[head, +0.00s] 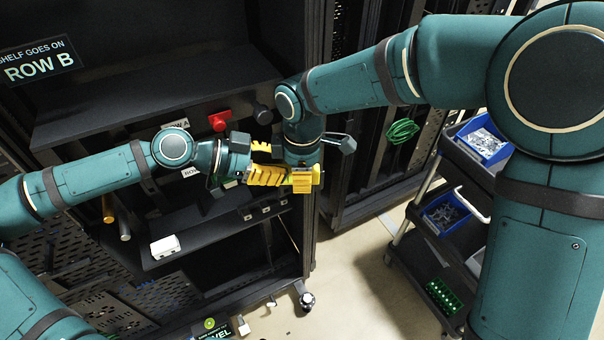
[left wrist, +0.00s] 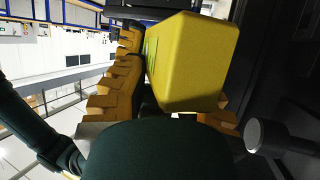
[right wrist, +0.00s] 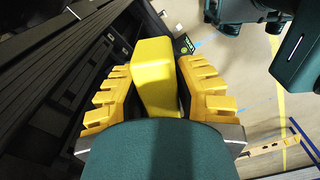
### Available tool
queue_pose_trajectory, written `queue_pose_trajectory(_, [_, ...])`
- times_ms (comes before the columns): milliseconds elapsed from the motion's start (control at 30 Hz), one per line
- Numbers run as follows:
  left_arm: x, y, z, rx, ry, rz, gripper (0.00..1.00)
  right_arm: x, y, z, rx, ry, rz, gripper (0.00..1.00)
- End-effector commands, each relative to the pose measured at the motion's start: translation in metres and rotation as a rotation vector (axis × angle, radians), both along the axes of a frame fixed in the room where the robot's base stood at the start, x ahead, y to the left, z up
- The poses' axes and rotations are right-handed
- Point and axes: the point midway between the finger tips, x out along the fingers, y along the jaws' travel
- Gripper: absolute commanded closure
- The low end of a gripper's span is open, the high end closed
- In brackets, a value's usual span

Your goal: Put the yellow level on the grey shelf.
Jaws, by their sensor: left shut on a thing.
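The yellow level (left wrist: 195,65) is held up in front of the dark rack, and my left gripper (head: 268,175) is shut on it. A green strip shows on its side in the left wrist view. In the head view the level (head: 302,184) is mostly hidden by the fingers. My right gripper (right wrist: 155,85) comes down from above with one finger on each side of the level. I cannot tell whether its pads press on it. A dark grey shelf (head: 205,240) of the rack is below the grippers. I cannot tell if it is the named one.
A white box (head: 165,246) sits on the left of that shelf. Red and black knobs (head: 219,120) stand behind the grippers. A sign ending in "LEVEL" (head: 215,333) is low in front. A cart with blue bins (head: 447,213) stands at the right, past clear floor.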

Motion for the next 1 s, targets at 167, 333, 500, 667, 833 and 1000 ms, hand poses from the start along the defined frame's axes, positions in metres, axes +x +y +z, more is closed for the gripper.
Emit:
queue_pose_trajectory(167, [-0.001,-0.001,0.001,-0.001,0.0,-0.002,1.0,0.0,0.0,0.0,0.0,-0.001,-0.001,1.0])
queue_pose_trajectory(333, [-0.001,-0.001,0.001,-0.001,0.001,-0.002,0.46,0.001,0.0,0.0,0.0,-0.001,-0.001,1.0])
queue_pose_trajectory(500, [-0.001,0.0,0.001,-0.001,0.0,-0.001,0.46,0.0,0.0,0.0,0.0,-0.001,0.0,1.0])
queue_pose_trajectory(667, [-0.001,0.006,0.003,-0.001,0.002,0.001,0.46,0.0,0.0,0.0,0.0,-0.001,0.0,1.0])
queue_pose_trajectory(833, [-0.006,0.031,0.013,-0.002,0.001,0.005,0.46,0.0,0.0,0.0,0.0,-0.001,0.0,1.0])
queue_pose_trajectory(1000, [-0.013,0.063,0.027,-0.001,0.001,0.005,0.46,0.0,0.0,0.0,0.0,-0.001,0.0,1.0])
